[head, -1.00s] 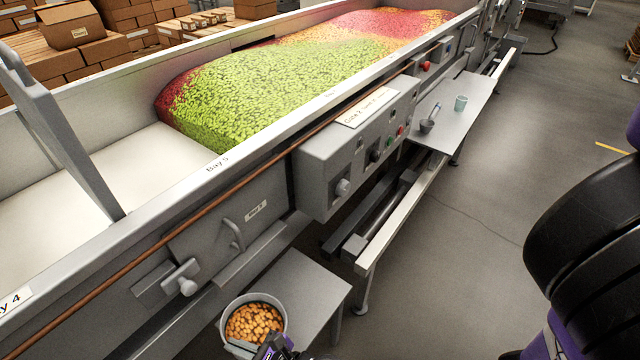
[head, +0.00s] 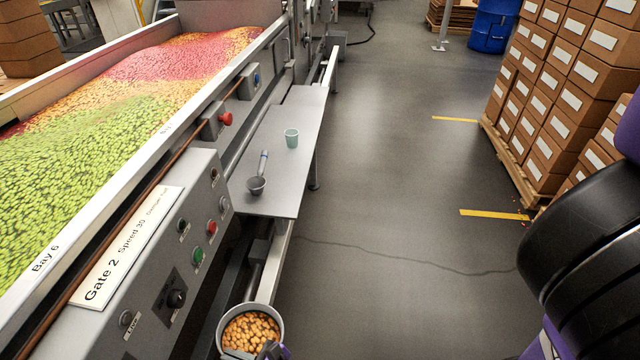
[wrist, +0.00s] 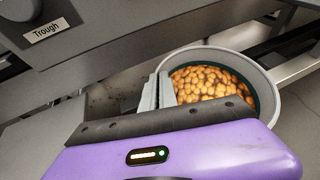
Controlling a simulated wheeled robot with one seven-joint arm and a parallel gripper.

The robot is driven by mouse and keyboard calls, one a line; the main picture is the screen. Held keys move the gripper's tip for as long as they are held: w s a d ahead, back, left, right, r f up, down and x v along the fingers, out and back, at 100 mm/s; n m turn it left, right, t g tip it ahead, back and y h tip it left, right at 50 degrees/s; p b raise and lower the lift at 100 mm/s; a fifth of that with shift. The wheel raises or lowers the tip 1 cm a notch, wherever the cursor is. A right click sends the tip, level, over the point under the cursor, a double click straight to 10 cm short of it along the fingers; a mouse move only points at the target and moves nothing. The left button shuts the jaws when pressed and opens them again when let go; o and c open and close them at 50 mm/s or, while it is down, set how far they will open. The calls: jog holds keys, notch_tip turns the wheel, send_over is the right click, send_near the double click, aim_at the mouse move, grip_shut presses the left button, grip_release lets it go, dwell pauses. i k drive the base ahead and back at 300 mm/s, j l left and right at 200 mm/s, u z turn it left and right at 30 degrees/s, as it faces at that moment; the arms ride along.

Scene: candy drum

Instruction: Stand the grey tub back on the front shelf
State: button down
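The grey tub (head: 281,328), full of orange candies, is at the bottom edge of the head view, upright. It also shows in the wrist view (wrist: 246,60). My gripper (wrist: 160,92) is shut on the tub's rim, one finger on each side of the wall. In the head view only a bit of my gripper (head: 268,350) shows at the tub's near side. A grey shelf (head: 275,185) juts from the machine ahead of the tub. The tub's base is hidden.
A control box (head: 185,255) with buttons is at left, below the candy trough (head: 130,130). Stacked cartons (head: 560,90) stand at right. The floor (head: 390,210) between is clear.

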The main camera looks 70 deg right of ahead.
aim_at(281, 148)
jog(key=l+z, duration=0.15)
jog(key=l, duration=2.05)
